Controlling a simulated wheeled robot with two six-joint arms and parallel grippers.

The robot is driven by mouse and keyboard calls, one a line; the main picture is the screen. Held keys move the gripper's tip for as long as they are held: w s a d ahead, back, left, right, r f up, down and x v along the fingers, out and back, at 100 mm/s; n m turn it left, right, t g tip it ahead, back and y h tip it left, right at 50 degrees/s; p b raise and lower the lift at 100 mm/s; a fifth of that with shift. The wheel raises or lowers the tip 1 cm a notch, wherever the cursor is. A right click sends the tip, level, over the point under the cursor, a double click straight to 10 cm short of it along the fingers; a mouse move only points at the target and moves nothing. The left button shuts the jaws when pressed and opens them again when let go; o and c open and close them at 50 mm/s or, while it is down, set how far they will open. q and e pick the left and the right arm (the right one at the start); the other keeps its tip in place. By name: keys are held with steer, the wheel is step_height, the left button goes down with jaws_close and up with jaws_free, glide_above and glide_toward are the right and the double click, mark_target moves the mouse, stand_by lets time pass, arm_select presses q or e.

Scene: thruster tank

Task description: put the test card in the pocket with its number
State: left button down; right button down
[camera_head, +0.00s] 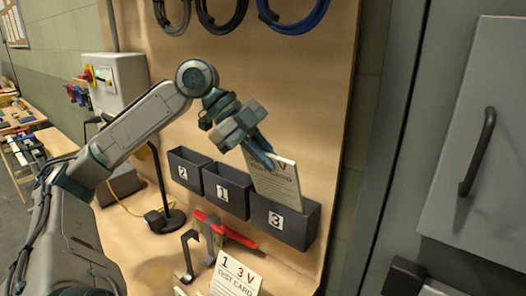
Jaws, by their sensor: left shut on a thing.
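My left gripper (262,158) is shut on a white test card (276,184) by its upper part. The card shows a red "V" and small "TEST CARD" lettering; the fingers cover its upper left corner, so I cannot read its number. The card is tilted and its lower edge is at the mouth of the dark pocket labelled 3 (285,222), seemingly behind the front wall. A second card (235,275), marked "1" and "3 V", stands lower down. My right gripper is not in view.
The pockets sit against a wooden board (240,75) with hanging cables (292,14) above. Grey metal brackets (190,248) and a red-handled tool (230,232) are below the pockets. A grey cabinet door (478,140) with a handle stands at the right.

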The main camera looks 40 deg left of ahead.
mark_target(272, 185)
arm_select(q)
steer(key=shift+w+f+b, duration=0.25)
steer(key=shift+f+b, duration=0.05)
steer(key=shift+f, duration=0.4)
steer(key=shift+w+f+b, duration=0.25)
steer(key=shift+f, duration=0.45)
steer(key=shift+w+a+f+b, duration=0.1)
steer(key=shift+w+f+b, duration=0.1)
steer(key=shift+f, duration=0.3)
steer(key=shift+w+f+b, duration=0.1)
steer(key=shift+f+b, duration=0.1)
steer(key=shift+f, duration=0.25)
steer(key=shift+w+f+b, duration=0.15)
steer(key=shift+w+f, duration=0.05)
steer(key=shift+f, duration=0.35)
steer(key=shift+w+f+b, duration=0.15)
steer(key=shift+w+f, duration=0.05)
steer(key=shift+f, duration=0.35)
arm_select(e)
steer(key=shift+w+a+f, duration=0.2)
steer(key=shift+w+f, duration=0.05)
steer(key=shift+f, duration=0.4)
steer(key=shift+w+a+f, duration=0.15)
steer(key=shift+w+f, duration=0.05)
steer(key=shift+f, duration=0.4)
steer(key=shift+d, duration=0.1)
